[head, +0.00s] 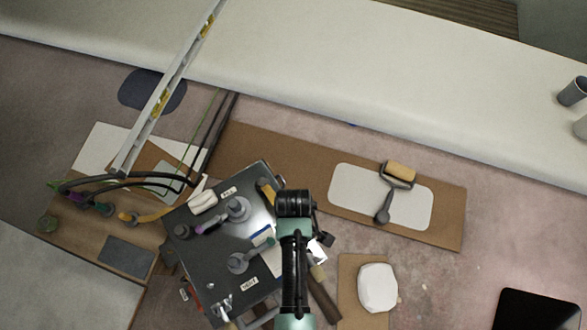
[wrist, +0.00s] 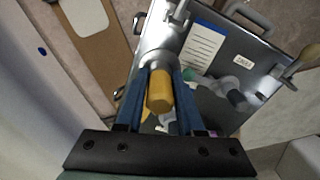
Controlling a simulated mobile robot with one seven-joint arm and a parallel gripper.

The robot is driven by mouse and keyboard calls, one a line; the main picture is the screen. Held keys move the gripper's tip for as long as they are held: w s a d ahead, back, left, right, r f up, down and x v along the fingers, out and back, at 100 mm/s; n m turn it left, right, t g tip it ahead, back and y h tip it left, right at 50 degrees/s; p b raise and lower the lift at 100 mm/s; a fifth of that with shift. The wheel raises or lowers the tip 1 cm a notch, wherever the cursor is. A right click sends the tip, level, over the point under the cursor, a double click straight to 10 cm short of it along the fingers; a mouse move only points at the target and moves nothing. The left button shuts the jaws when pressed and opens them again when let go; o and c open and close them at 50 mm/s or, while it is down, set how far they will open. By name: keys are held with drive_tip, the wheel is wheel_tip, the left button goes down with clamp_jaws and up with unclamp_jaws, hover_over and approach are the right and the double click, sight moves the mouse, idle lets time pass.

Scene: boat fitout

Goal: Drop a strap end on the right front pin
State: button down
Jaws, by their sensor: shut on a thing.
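My gripper (wrist: 159,90) has its two blue fingers closed about a yellow cylindrical piece (wrist: 158,92). A pale grey rounded part shows just beyond it. In the head view a yellow piece (head: 266,192) shows beside my arm at the dark tray's upper right corner; my fingers are hidden there. The dark tray (head: 205,262) bears several grey round pins. One pin (head: 238,262) stands near the lower label (head: 249,284); it seems to show in the wrist view (wrist: 236,99) too, right of my gripper. Another pin (head: 238,208) stands near the upper label (head: 227,192). I cannot read the labels surely.
A white sheet with a blue band (wrist: 205,45) lies on the tray. Black hoses (head: 125,178) and an orange piece (head: 150,216) lie to the left. A brown board (head: 450,215) with a roller (head: 398,172) lies to the right. Floor between them is partly clear.

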drive_tip(key=shift+s+f+b, duration=0.15)
drive_tip(key=shift+f+b, duration=0.65)
drive_tip(key=shift+b, duration=0.1)
wheel_tip(320, 180, down, 4)
drive_tip(key=b, duration=0.5)
drive_tip(key=shift+f, duration=0.15)
drive_tip(key=shift+r+p, duration=0.35)
drive_tip(key=shift+p, duration=0.1)
drive_tip(key=shift+f+p, duration=0.1)
drive_tip(key=shift+p, duration=0.3)
drive_tip(key=shift+f, duration=0.3)
drive_tip(key=shift+f+b, duration=0.4)
drive_tip(key=shift+f, duration=0.35)
drive_tip(key=shift+f+b, duration=0.3)
drive_tip(key=shift+b, duration=0.05)
